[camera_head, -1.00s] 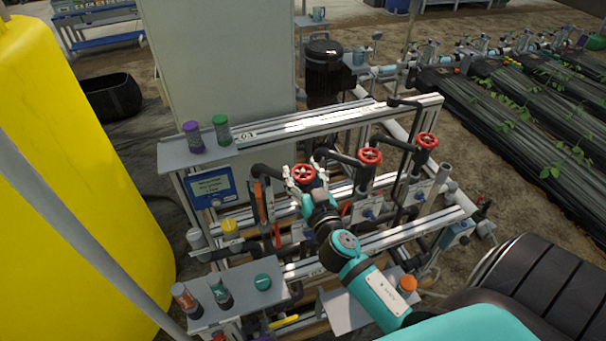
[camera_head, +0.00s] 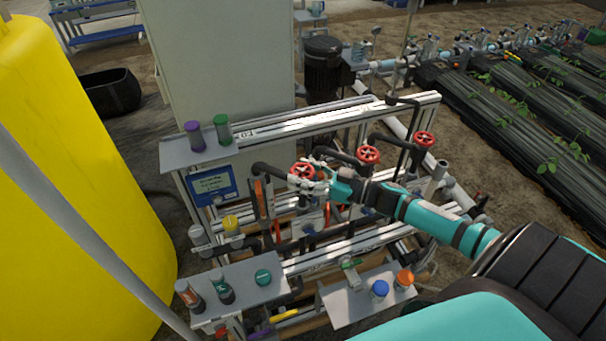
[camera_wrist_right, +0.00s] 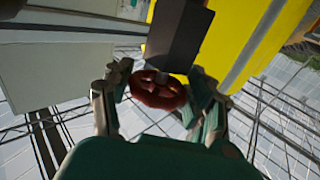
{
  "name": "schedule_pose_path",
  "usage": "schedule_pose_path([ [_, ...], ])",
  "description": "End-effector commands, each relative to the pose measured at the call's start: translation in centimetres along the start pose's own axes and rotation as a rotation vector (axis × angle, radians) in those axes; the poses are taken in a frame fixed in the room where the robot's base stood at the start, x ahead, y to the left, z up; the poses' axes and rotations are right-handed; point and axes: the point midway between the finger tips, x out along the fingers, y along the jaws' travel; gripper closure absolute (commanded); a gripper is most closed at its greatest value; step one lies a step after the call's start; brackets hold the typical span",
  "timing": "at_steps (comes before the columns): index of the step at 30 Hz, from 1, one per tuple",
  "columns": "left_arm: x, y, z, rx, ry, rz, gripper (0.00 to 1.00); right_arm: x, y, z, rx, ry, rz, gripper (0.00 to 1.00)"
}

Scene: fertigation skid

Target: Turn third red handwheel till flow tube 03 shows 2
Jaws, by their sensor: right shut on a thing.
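Three red handwheels stand in a row on the skid in the head view: the left one (camera_head: 303,171), the middle one (camera_head: 368,155) and the right one (camera_head: 424,139). My right gripper (camera_head: 308,178) is shut on the left handwheel, its fingers around the rim. In the right wrist view the red wheel (camera_wrist_right: 158,90) sits between the fingers of the right gripper (camera_wrist_right: 157,82). I cannot make out which flow tube is 03 or read any flow value. My left gripper is not in view.
A display panel (camera_head: 211,184) is at the skid's left, its text too small to read. A grey shelf (camera_head: 245,291) holds bottles; a tray (camera_head: 345,311) has blue and orange caps. A yellow tank (camera_head: 75,190) stands at left. Pipes and rails crowd the wheels.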

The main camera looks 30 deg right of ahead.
Motion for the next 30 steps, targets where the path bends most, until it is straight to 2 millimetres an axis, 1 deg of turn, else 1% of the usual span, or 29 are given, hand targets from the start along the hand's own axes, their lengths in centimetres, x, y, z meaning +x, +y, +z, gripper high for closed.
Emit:
schedule_pose_path([
  [1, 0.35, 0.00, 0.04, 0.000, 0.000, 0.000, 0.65, -0.01, 0.21, 0.15, -0.004, -0.002, -0.022, 0.75],
  [9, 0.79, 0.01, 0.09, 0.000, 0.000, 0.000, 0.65, 0.02, 0.14, 0.06, -0.002, -0.001, -0.097, 0.75],
  [23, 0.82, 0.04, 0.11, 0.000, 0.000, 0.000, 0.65, 0.02, 0.04, 0.06, -0.001, -0.001, -0.112, 0.75],
  [24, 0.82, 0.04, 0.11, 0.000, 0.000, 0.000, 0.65, 0.02, 0.04, 0.06, -0.001, -0.001, -0.112, 0.42],
  [29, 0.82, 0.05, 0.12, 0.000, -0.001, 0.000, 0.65, 0.02, 0.03, 0.06, 0.000, -0.001, -0.112, 0.21],
  [30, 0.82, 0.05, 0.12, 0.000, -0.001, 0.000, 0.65, 0.03, 0.03, 0.05, 0.000, -0.001, -0.112, 0.19],
])
